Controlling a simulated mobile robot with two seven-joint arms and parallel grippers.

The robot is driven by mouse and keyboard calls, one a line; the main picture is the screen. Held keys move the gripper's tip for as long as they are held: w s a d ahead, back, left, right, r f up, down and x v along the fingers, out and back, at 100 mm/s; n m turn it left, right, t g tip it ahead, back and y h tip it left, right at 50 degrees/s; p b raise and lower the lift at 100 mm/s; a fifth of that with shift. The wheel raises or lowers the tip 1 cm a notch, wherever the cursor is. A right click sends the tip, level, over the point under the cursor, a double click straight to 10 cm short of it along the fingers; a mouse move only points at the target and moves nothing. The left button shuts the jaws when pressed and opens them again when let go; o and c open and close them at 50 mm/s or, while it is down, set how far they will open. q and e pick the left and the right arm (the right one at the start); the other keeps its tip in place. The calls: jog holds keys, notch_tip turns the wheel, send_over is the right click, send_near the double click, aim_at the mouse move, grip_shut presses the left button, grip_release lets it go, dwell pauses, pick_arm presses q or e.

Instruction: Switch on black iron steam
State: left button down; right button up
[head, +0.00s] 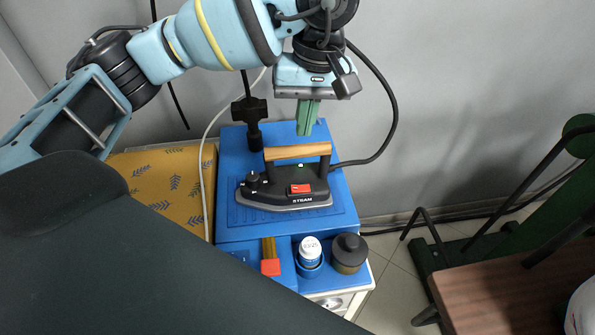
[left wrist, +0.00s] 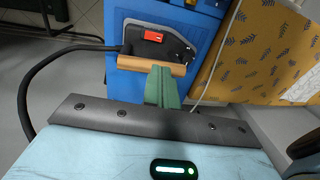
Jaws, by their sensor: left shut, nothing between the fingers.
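The black iron (head: 290,187) stands on a blue stand (head: 342,215), with a wooden handle (head: 297,151) on top. A red switch (head: 300,188) sits on its side above the word STEAM, and a black knob is at its left end. My left gripper (head: 307,130), with green fingers, is shut and empty, just behind and above the handle. In the left wrist view the shut fingers (left wrist: 162,88) overlap the handle (left wrist: 138,65), and the red switch (left wrist: 153,36) shows beyond it. I cannot tell whether the fingers touch the handle. My right gripper is out of view.
A white bottle (head: 310,251), a dark round jar (head: 349,252) and a red-ended tool (head: 270,258) are at the stand's front. A yellow patterned box (head: 166,184) is left. A dark board (head: 110,260) fills the lower left. A black cable loops right of the iron.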

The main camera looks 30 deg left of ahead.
pick_arm(q)
send_near(294, 188)
jog(key=f, duration=0.5)
jog(key=shift+s+a, duration=0.1)
jog(key=shift+a, duration=0.3)
jog(key=shift+f, duration=0.9)
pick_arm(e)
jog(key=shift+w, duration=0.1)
pick_arm(q)
jog(key=shift+s+a+f+t+h+b, duration=0.15)
jog(key=shift+f+t+h+b, duration=0.15)
jog(key=shift+f+h+b, duration=0.3)
jog(key=shift+s+r, duration=0.1)
jog(key=shift+r, duration=0.15)
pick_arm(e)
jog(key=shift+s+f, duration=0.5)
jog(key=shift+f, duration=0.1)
